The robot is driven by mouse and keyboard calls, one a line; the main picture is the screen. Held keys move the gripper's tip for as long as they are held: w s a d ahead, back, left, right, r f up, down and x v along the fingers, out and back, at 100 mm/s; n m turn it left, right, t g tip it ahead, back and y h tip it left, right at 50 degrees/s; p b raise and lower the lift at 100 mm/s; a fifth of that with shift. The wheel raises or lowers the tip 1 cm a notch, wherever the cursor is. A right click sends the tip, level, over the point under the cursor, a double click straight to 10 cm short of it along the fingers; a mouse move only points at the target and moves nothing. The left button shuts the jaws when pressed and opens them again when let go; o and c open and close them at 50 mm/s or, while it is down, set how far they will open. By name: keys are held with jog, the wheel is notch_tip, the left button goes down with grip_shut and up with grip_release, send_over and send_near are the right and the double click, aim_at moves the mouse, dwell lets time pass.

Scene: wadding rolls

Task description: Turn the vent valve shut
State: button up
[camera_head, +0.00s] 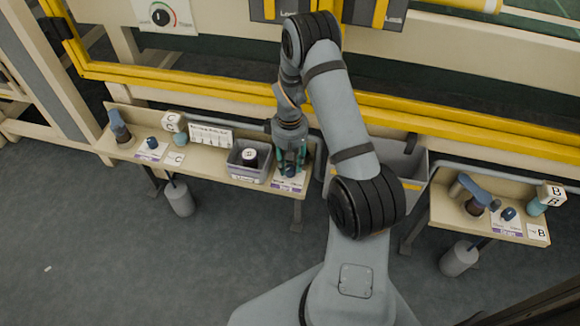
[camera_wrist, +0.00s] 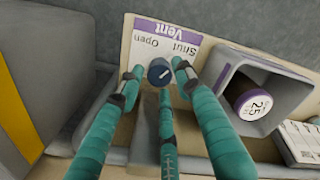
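The vent valve is a small dark blue knob (camera_wrist: 159,71) with a light line on its face, on a white and purple plate (camera_wrist: 170,40) reading Vent, Open and Shut. The line appears to slant toward the upper right. In the head view the knob (camera_head: 290,171) is partly behind my fingers at the shelf's right end. My gripper (camera_wrist: 160,78) has three teal fingers, spread around the knob with gaps showing. In the head view my gripper (camera_head: 291,160) points down at it.
A grey bin (camera_wrist: 283,98) holding a white-topped, purple-rimmed roll marked 25 stands close to the plate. It also shows in the head view (camera_head: 236,168). A dial gauge (camera_head: 160,15) hangs on the wall. A yellow rail (camera_head: 440,127) runs behind. Another shelf (camera_head: 470,222) stands at right.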

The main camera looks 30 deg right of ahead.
jog(key=shift+f, duration=0.55)
jog(key=c, duration=0.7)
jog(key=shift+c, duration=0.9)
